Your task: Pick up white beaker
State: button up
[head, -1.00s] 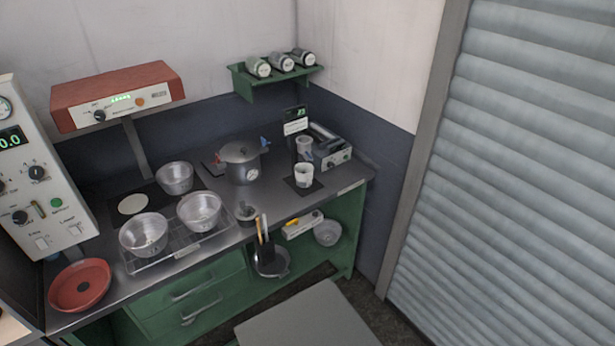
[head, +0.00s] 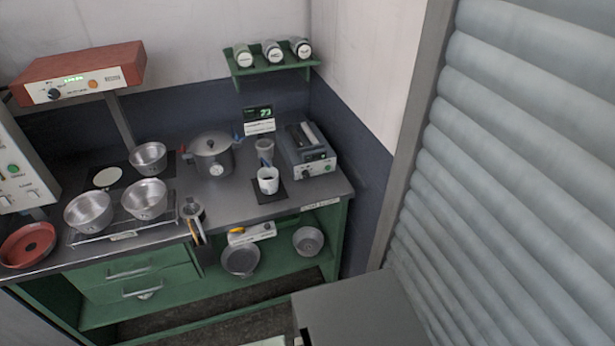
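The white beaker (head: 268,181) stands upright on a small dark square pad (head: 262,197) near the right end of the counter. A grey cup-like vessel (head: 265,151) stands just behind it. My gripper does not show in the head view, and nothing is touching the beaker.
A pressure pot (head: 212,154) stands left of the beaker, and a grey device (head: 308,152) stands to its right. Metal bowls (head: 146,199) sit further left by a red dish (head: 29,245). A shelf (head: 268,67) with jars hangs above. A shutter (head: 510,170) closes the right side.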

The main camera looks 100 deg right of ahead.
aim_at(268, 178)
jog(key=k, duration=0.35)
jog(key=z, duration=1.2)
jog(key=i, duration=0.5)
